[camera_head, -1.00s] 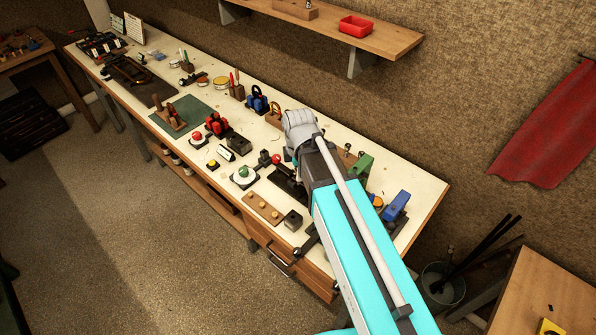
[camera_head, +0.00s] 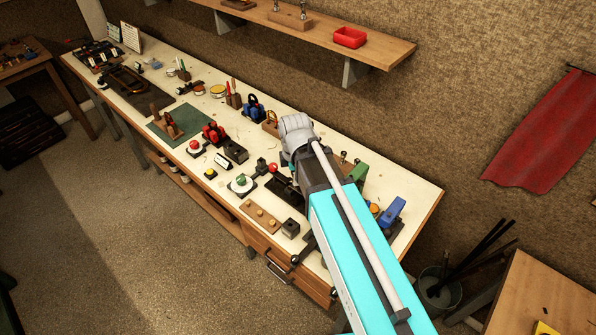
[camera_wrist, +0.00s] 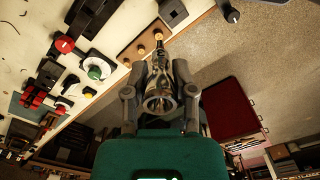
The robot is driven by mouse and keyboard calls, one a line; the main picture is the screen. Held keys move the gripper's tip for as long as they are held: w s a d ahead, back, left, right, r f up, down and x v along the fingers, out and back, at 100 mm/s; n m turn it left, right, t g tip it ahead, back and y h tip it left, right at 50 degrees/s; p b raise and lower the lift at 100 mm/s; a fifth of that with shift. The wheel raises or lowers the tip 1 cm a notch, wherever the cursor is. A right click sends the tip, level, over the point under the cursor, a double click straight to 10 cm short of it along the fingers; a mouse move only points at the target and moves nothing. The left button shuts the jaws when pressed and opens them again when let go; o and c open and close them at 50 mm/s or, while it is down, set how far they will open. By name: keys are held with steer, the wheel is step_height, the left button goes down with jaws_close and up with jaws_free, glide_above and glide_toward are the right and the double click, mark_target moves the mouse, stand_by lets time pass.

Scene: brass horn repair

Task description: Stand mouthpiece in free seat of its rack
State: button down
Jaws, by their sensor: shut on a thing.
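My gripper (camera_wrist: 158,82) is shut on a silvery mouthpiece (camera_wrist: 160,95) in the wrist view. The mouthpiece's wide cup end faces the camera and its narrow end points away, toward the bench edge. A wooden block (camera_head: 289,22) on the wall shelf holds upright silvery pieces that look like mouthpieces. Whether it has a free seat is too small to tell.
The white bench (camera_head: 330,238) is crowded with small tools. A wooden strip with round knobs (camera_head: 259,215) lies near its front edge and also shows in the wrist view (camera_wrist: 140,45). A red tray (camera_head: 349,37) sits on the shelf. The floor in front is clear.

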steer(key=shift+f, duration=0.1)
step_height(320, 180, down, 12)
steer(key=b, duration=1.2)
steer(key=shift+s, duration=0.1)
